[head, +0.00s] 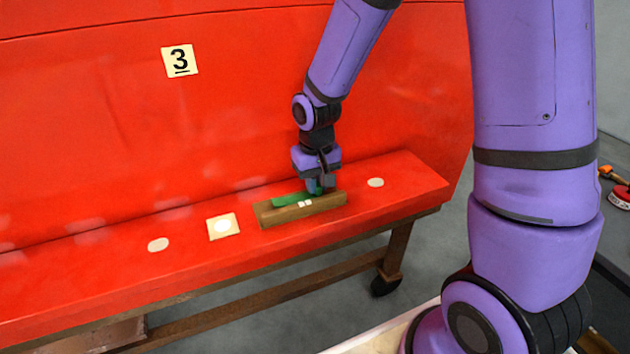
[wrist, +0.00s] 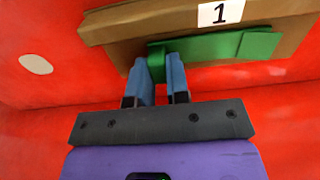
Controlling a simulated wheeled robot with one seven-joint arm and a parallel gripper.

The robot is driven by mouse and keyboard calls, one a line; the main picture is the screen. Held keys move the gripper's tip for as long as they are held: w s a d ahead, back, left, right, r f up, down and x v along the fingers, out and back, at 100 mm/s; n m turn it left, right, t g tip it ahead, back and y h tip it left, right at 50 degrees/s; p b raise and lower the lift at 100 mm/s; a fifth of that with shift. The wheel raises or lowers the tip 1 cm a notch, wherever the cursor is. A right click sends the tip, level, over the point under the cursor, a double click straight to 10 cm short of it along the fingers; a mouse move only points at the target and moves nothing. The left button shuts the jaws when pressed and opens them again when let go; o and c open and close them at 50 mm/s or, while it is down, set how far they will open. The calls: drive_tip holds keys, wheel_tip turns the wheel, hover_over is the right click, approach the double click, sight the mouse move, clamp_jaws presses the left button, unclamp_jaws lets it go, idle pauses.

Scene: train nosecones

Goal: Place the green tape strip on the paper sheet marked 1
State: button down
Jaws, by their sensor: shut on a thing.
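The green tape strip shows in the head view (head: 292,199) along the back edge of a long brown box. In the wrist view, the strip (wrist: 222,47) stretches right from my fingers across the near edge of the box. My gripper (head: 318,187) points down at the box's right half. Its blue fingers (wrist: 160,72) are shut on the strip's left end. The paper sheet marked 1 (wrist: 221,12) is on the box, just beyond the strip; it looks small in the head view (head: 305,204). I cannot tell whether the strip touches the box.
The brown box (head: 268,216) sits on a red ledge (head: 405,178) below a large red panel. A sheet marked 3 (head: 180,61) is on the panel. A cream square (head: 211,231) and pale round spots (head: 158,245) mark the ledge.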

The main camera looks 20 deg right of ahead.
drive_tip(key=c, duration=1.1)
unclamp_jaws()
drive_tip(key=shift+f, duration=0.15)
wheel_tip(320, 180, up, 13)
drive_tip(key=shift+f, duration=0.2)
drive_tip(key=s+d+r+t, duration=0.2)
drive_tip(key=s+r, duration=0.4)
drive_tip(key=s, duration=0.4)
drive_tip(key=s+d+r+t, duration=0.3)
drive_tip(key=s+d+r, duration=0.2)
drive_tip(key=s, duration=0.6)
drive_tip(key=shift+r, duration=1.25)
